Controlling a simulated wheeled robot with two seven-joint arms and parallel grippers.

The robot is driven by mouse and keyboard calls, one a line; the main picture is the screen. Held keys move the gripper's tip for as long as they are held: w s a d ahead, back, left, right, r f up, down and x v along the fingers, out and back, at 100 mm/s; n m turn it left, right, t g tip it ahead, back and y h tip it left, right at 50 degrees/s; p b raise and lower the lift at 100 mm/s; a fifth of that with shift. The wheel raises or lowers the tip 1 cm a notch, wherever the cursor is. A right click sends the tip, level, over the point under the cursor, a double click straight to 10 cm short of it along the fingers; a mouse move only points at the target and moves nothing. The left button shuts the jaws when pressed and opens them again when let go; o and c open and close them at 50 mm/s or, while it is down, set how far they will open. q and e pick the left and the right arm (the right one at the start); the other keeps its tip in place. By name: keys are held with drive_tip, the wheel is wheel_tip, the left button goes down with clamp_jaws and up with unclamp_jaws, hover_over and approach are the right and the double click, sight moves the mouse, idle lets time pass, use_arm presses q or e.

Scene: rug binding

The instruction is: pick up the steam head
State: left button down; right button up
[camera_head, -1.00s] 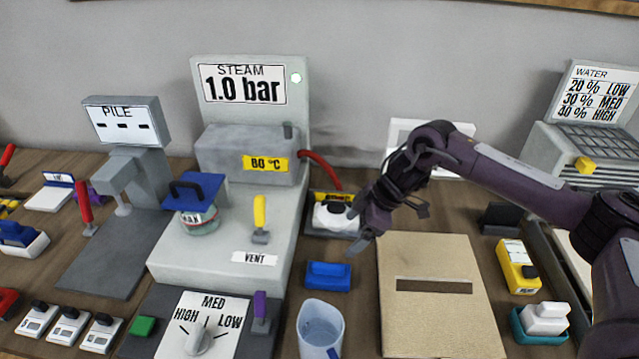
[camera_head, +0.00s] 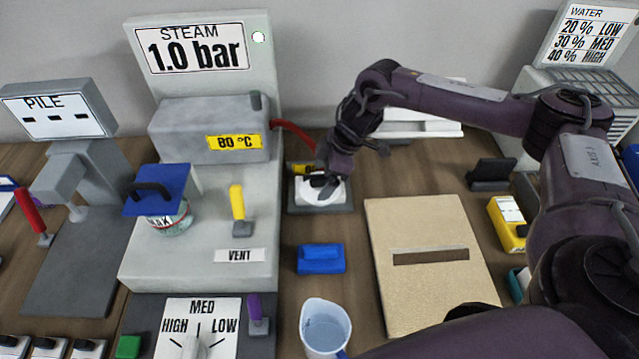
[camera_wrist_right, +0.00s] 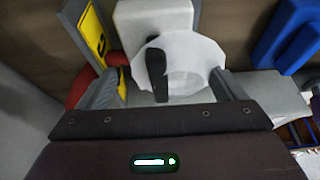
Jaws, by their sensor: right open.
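The steam head (camera_head: 322,192) is a white body with a black handle. It sits on a dark grey stand to the right of the steam unit, at the end of a red hose (camera_head: 293,132). My right gripper (camera_head: 325,182) is open and down at the steam head. In the right wrist view the white steam head (camera_wrist_right: 185,65) and its black handle (camera_wrist_right: 156,70) lie between the two grey fingers, with gaps on both sides. Part of the steam head is hidden by the gripper in the head view. My left gripper is not in view.
A blue block (camera_head: 320,260) and a water jug (camera_head: 325,328) stand in front of the steam head. A beige board (camera_head: 425,225) lies to the right. The steam unit (camera_head: 200,235) with its yellow lever (camera_head: 238,205) is close on the left.

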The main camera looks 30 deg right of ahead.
drive_tip(key=shift+x, duration=1.1)
drive_tip(key=shift+w+r, duration=0.1)
drive_tip(key=c, duration=1.4)
